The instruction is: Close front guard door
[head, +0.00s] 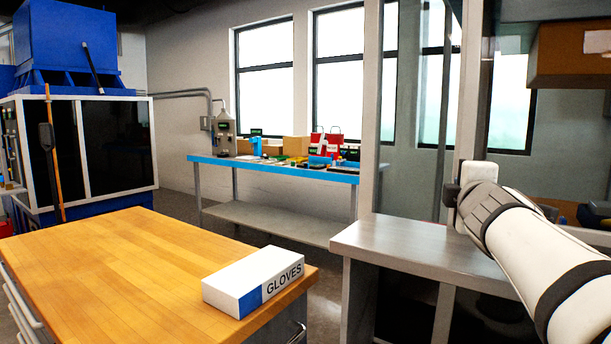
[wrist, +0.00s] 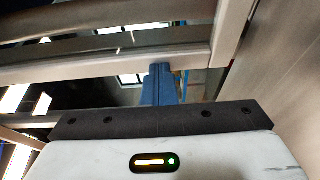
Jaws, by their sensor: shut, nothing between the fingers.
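A tall clear panel (head: 415,130) with pale metal uprights stands over the steel bench at the right in the head view. It looks like the front guard door, but I cannot tell its hinge side or how far it is open. My arm reaches in from the right and ends beside a pale upright (head: 470,85). The fingers are hidden in the head view. In the wrist view my gripper (wrist: 160,83) shows blue fingers together and empty, close to a pale metal frame bar (wrist: 110,65). I cannot tell whether they touch it.
The steel bench (head: 415,250) lies below my arm. A wooden-topped cabinet (head: 110,265) with a gloves box (head: 254,282) stands front left. A blue-edged table (head: 280,170) with several items stands behind. A blue machine (head: 80,45) is far left. Floor shows between the benches.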

